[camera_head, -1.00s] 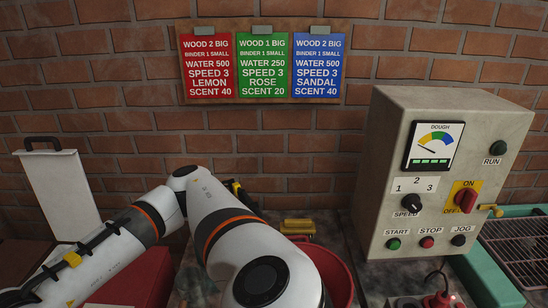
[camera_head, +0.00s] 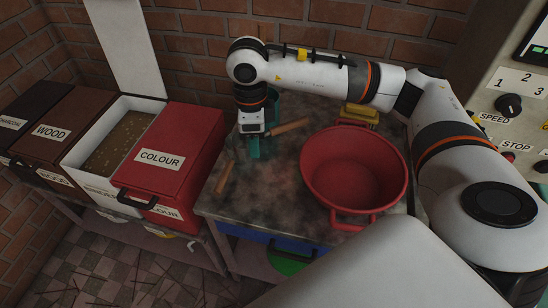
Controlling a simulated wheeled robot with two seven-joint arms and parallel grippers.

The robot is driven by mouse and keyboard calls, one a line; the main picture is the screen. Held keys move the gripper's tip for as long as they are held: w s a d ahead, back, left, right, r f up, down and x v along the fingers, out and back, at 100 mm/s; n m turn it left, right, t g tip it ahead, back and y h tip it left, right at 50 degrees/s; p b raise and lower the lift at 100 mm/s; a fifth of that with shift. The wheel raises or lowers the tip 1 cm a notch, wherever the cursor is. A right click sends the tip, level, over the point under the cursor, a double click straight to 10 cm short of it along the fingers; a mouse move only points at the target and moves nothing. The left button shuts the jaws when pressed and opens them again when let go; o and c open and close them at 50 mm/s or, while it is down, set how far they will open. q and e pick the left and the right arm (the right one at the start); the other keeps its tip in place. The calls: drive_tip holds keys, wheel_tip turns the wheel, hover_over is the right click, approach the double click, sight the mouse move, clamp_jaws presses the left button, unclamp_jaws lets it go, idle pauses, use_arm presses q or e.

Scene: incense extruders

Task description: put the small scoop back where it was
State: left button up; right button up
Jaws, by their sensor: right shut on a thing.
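My right gripper (camera_head: 251,128) points down over the left part of the work table (camera_head: 278,186). It is shut on the small scoop (camera_head: 254,148), of which only a small teal part shows below the jaws. The rest of the scoop is hidden by the gripper, and I cannot tell whether it touches the table. A wooden handle (camera_head: 291,126) lies just right of the gripper. Another wooden handle (camera_head: 225,177) lies near the table's left edge. My left gripper is not in view.
A red basin (camera_head: 355,172) stands right of the gripper. A teal container (camera_head: 272,104) is partly hidden behind it. The red COLOUR bin (camera_head: 178,153) and an open bin of brown powder (camera_head: 120,141) stand to the left. A yellow object (camera_head: 361,113) lies behind the basin.

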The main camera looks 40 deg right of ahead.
drive_tip(key=w+d+f+m+b, duration=0.3)
drive_tip(key=d+m, duration=0.1)
drive_tip(key=m, duration=0.9)
drive_tip(key=w+d+f+m+b, duration=0.2)
drive_tip(key=d+f+m+b, duration=0.1)
drive_tip(key=m, duration=1)
drive_tip(key=f, duration=0.9)
drive_tip(key=shift+w+d+f, duration=0.1)
drive_tip(key=shift+w+f, duration=0.1)
drive_tip(key=shift+f, duration=0.05)
drive_tip(key=shift+f, duration=0.1)
drive_tip(key=o, duration=0.6)
drive_tip(key=shift+o, duration=0.8)
